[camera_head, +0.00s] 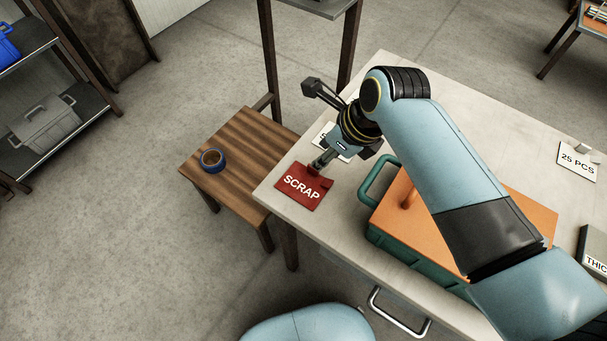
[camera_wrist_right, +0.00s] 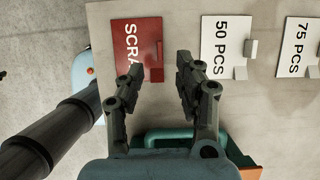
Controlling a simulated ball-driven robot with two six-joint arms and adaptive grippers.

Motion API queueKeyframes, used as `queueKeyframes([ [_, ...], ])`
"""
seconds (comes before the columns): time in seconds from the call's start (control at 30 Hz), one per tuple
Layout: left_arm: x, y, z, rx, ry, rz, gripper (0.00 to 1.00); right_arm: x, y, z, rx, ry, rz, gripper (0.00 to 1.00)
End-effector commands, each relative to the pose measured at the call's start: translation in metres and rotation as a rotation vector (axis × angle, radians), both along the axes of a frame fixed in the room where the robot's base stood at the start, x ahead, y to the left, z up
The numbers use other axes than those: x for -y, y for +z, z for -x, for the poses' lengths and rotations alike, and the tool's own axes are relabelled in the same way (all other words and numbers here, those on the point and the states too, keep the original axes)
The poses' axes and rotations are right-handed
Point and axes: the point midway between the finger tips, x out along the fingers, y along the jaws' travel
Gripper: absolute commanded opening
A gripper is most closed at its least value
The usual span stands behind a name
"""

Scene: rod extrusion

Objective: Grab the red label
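The red label (camera_head: 299,191) reads "SCRAP" and lies flat at the near left corner of the grey table. A small red tab stands up at its edge. In the right wrist view the red label (camera_wrist_right: 138,30) is at the upper left, partly hidden by a finger. My right gripper (camera_head: 322,164) is above the label's edge in the head view. In the wrist view my right gripper (camera_wrist_right: 159,65) is open, with the tab showing between its two fingers; contact cannot be told. My left gripper is not in view.
A white "50 PCS" label (camera_wrist_right: 225,45) and a "75 PCS" label (camera_wrist_right: 300,45) lie beside the red one. A green crate (camera_head: 430,262) with an orange top stands close by. A wooden stool (camera_head: 245,135) holds blue tape (camera_head: 212,160). A "25 PCS" label (camera_head: 577,162) lies at right.

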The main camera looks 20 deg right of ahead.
Motion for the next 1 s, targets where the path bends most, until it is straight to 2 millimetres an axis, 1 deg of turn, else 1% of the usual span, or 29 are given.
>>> queueKeyframes([
  [0.03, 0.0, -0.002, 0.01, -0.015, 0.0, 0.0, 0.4, -0.002, -0.006, -0.003, 0.0, 0.001, 0.0, 0.35],
  [0.1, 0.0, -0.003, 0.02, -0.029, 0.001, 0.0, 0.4, -0.003, -0.012, -0.005, 0.002, 0.001, 0.0, 0.35],
  [0.17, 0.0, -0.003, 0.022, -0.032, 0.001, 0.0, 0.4, -0.004, -0.016, -0.005, 0.0, 0.001, 0.0, 0.35],
  [0.27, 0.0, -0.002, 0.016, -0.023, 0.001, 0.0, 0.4, -0.006, -0.026, -0.006, -0.001, 0.001, 0.0, 0.35],
  [0.4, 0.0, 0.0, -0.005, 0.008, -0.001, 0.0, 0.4, -0.01, -0.048, -0.009, -0.001, 0.001, 0.0, 0.35],
  [0.5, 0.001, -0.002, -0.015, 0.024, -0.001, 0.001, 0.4, -0.013, -0.06, -0.014, 0.002, 0.001, 0.0, 0.35],
  [0.6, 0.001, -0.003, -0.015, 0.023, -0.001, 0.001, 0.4, -0.014, -0.065, -0.015, 0.002, 0.001, 0.0, 0.35],
  [0.8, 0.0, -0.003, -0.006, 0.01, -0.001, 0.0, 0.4, -0.014, -0.065, -0.015, 0.003, 0.0, 0.001, 0.35],
  [0.87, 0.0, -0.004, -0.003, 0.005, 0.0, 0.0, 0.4, -0.014, -0.065, -0.015, 0.003, 0.0, 0.001, 0.28],
  [1.0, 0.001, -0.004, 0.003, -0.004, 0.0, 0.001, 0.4, -0.014, -0.065, -0.015, 0.002, 0.0, 0.001, 0.1],
])
